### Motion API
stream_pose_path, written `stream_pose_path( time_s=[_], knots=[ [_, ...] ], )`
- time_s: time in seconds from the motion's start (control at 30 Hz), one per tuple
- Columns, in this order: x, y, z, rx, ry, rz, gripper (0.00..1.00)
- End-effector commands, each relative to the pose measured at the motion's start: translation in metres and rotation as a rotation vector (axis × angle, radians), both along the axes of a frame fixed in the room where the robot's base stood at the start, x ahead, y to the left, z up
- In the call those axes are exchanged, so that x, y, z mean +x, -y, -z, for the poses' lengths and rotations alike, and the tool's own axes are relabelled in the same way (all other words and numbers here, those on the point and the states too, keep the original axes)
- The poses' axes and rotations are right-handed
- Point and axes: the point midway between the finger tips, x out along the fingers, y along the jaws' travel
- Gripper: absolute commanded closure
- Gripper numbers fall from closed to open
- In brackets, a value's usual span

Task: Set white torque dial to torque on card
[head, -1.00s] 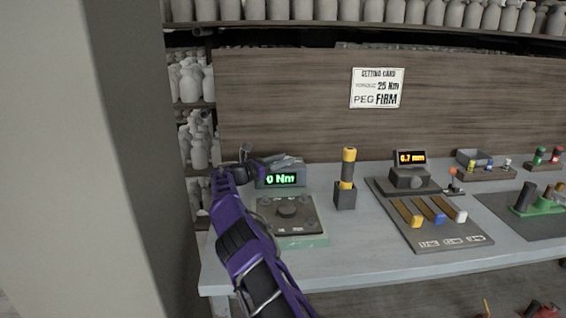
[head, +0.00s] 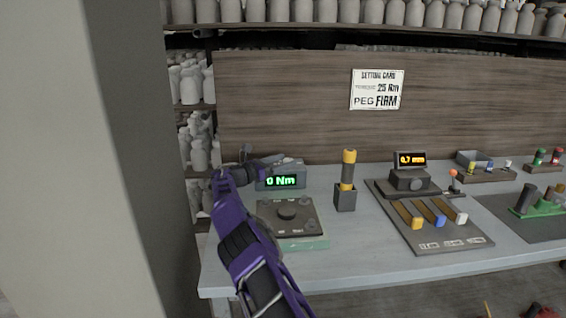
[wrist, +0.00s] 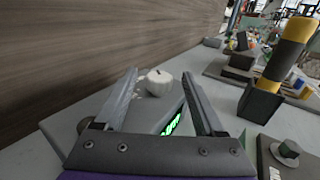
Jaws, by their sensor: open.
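The white torque dial (wrist: 158,82) is a round knob with a dark mark, on top of the grey display box (wrist: 142,112). In the wrist view it lies between and just beyond my open fingertips (wrist: 160,74), with a gap on both sides. In the head view the dial is hidden behind my gripper (head: 272,161). The green readout (head: 281,181) shows 0 Nm. The setting card (head: 377,90) on the wooden back panel reads torque 25 Nm and peg firm.
A dark plate with a round knob (head: 287,214) lies in front of the display box. A yellow-and-black tool stands in a dark holder (head: 345,198) to the right. Farther right is a slider panel (head: 440,238) with a 0.7 mm readout (head: 411,159).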

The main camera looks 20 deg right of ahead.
Motion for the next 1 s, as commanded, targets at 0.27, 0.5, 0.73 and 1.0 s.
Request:
stream_pose_path(
  time_s=[0.27,0.5,0.73,1.0],
  knots=[
    [-0.004,-0.018,-0.002,-0.001,-0.002,-0.003,0.29],
    [-0.015,-0.054,-0.002,0.0,0.0,-0.003,0.29],
    [-0.02,-0.071,0.0,0.0,-0.001,0.0,0.29],
    [-0.021,-0.072,0.0,0.0,0.0,0.0,0.29]
  ],
)
